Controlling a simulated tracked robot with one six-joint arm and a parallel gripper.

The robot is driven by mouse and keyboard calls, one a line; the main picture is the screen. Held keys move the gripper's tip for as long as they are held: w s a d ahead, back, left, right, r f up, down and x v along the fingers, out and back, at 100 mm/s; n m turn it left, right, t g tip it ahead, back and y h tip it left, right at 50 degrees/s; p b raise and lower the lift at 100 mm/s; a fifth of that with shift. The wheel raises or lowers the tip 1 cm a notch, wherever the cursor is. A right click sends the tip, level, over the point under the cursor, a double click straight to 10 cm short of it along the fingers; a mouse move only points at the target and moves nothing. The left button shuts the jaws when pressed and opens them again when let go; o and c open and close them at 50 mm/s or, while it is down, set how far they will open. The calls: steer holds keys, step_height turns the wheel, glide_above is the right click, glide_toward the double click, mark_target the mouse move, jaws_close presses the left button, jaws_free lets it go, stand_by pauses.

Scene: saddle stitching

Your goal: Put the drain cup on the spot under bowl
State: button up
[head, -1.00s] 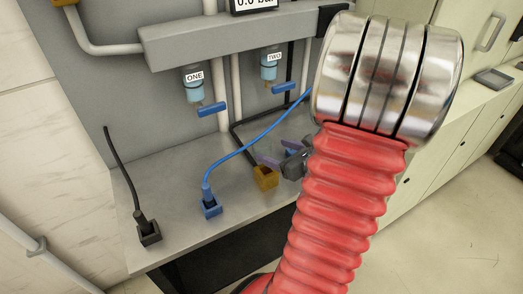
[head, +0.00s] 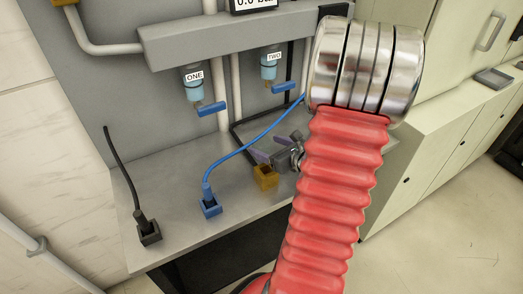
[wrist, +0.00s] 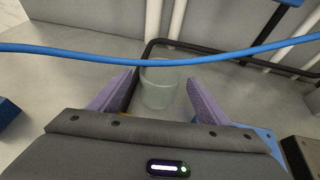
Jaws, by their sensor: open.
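A clear, greenish cup (wrist: 160,86), which looks like the drain cup, stands on the bench in the wrist view. My gripper (wrist: 161,79) is open, with one purple finger to each side of the cup; I cannot tell whether they touch it. In the head view my gripper (head: 272,153) is low over the bench, and the cup cannot be made out there. Two bowls with bluish liquid, bowl ONE (head: 191,88) and bowl TWO (head: 269,69), hang under the grey rail, each with a blue lever. No clear spot shows under either bowl.
A blue cable (head: 258,138) runs from a blue socket (head: 210,207) and crosses above the cup in the wrist view. A yellow block (head: 265,178) stands beside my gripper. A black socket (head: 148,232) is at left. The bench (head: 178,200) is bare between the sockets.

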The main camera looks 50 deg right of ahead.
mark_target(256, 140)
steer(key=shift+x, duration=1.3)
steer(key=shift+r+x, duration=0.1)
steer(key=shift+x, duration=1.2)
steer(key=shift+r+x, duration=0.15)
steer(key=shift+x, duration=1.2)
steer(key=shift+w, duration=0.1)
steer(key=shift+c, duration=0.3)
steer(key=c, duration=1.2)
steer(key=shift+r, duration=0.15)
step_height(256, 140, up, 10)
